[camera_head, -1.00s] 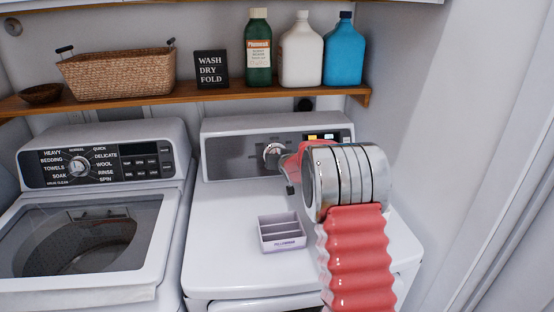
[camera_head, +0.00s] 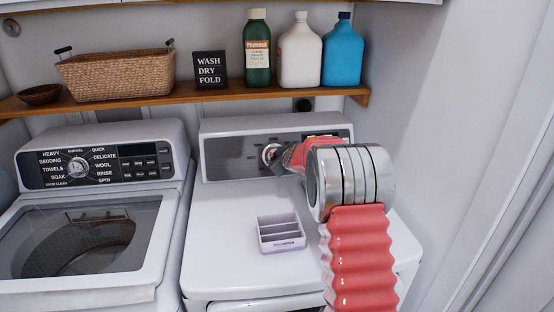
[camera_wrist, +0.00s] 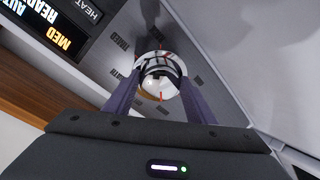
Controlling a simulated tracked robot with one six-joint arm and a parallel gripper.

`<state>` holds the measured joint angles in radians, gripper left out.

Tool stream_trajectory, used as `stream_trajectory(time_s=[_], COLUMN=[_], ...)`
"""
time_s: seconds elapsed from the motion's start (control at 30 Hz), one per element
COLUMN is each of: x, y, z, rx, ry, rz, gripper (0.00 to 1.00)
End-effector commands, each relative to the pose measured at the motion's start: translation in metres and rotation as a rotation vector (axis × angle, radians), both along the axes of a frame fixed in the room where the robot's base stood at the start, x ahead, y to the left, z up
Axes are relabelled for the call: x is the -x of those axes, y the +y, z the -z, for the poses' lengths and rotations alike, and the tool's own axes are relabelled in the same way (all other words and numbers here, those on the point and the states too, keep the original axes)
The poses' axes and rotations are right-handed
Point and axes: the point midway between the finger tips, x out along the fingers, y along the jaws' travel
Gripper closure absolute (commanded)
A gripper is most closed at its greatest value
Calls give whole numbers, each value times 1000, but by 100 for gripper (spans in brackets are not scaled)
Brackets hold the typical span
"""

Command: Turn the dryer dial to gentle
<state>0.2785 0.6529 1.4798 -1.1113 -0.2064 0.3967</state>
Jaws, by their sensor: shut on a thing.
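The dryer (camera_head: 225,215) stands on the right, with a grey control panel (camera_head: 230,152) at its back. Its round silver dial (camera_head: 268,154) sits mid-panel, its right side partly covered by my gripper (camera_head: 283,157). In the wrist view the dial (camera_wrist: 158,75) lies between the two dark fingers of my gripper (camera_wrist: 160,92), which are shut on it. A red mark shows above the dial and another on its lower edge. Printed labels surround the dial, tilted and partly readable; I cannot read which setting it points to.
The washer (camera_head: 90,240) stands at left. A wooden shelf (camera_head: 210,97) above holds a basket (camera_head: 117,75), a sign and bottles. A wall is close on the right.

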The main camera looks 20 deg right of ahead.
Motion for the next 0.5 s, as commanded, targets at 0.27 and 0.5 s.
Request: stream_trajectory(time_s=[0.27, 0.5], x=[-1, -2], y=[2, 2], z=[-1, -2], rx=[209, 378], ry=[42, 77], rz=[-119, -211], gripper=[72, 72])
